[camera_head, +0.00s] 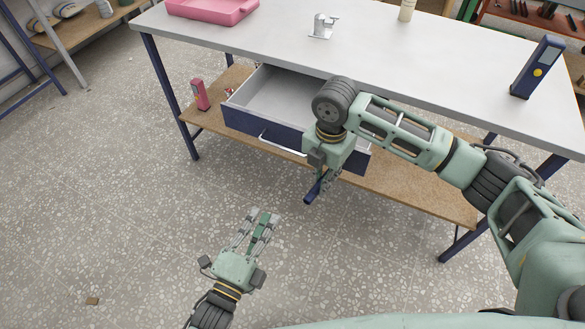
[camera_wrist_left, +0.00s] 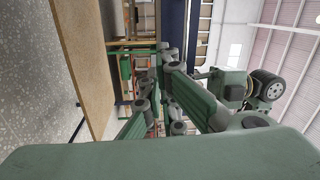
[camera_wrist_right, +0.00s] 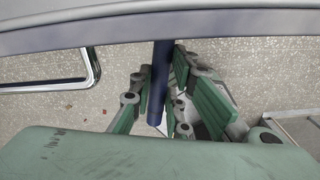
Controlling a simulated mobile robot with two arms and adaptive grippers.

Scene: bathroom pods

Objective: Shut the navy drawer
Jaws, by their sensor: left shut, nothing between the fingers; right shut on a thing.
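The navy drawer (camera_head: 245,123) under the white tabletop is pulled out, its grey inside showing. Its silver handle (camera_head: 263,137) is on the front; a bent metal bar like it shows in the right wrist view (camera_wrist_right: 92,70). My right gripper (camera_head: 315,186) is in front of the drawer's right part, pointing down, shut on a dark blue rod (camera_wrist_right: 158,85). My right arm hides part of the drawer. My left gripper (camera_head: 264,217) is shut and empty, low over the floor in front of the drawer and apart from it.
A pink tray (camera_head: 212,10), a metal holder (camera_head: 323,25), a pale bottle (camera_head: 407,10) and a navy device (camera_head: 537,68) stand on the table (camera_head: 420,60). A pink box (camera_head: 200,95) stands on the wooden lower shelf (camera_head: 425,185).

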